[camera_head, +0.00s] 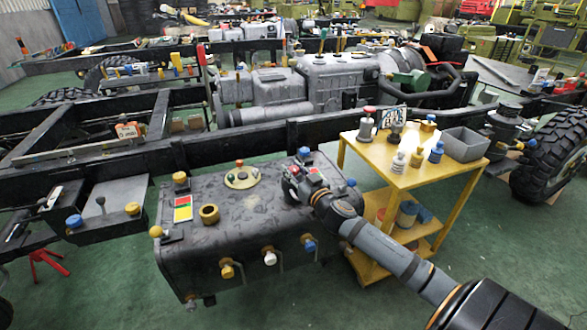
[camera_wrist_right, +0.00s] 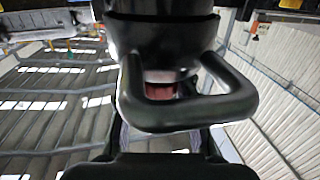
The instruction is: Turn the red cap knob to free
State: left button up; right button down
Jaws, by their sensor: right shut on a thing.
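My right gripper (camera_head: 300,183) is at the top right edge of the dark grey tank (camera_head: 215,262), its arm coming in from the lower right. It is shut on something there. In the right wrist view a small red surface (camera_wrist_right: 173,91) shows behind a black loop-shaped part, under a dark round body. It appears to be the red cap knob, mostly hidden by the gripper, so its turn angle cannot be told. My left gripper is not in view.
The tank top also carries a brass ring (camera_head: 209,214), a round plate (camera_head: 241,177) with small knobs, and a red, yellow and green label (camera_head: 183,208). A yellow cart (camera_head: 400,178) stands close on the right. A black chassis rail (camera_head: 90,165) runs behind the tank.

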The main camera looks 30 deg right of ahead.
aim_at(293, 168)
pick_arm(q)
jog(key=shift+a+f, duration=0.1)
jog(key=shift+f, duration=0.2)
pick_arm(e)
jog(key=shift+n+y, duration=0.4)
jog(key=shift+y, duration=0.2)
jog(key=c, duration=1)
grip_release()
notch_tip(293, 168, up, 10)
jog(key=shift+r, duration=0.1)
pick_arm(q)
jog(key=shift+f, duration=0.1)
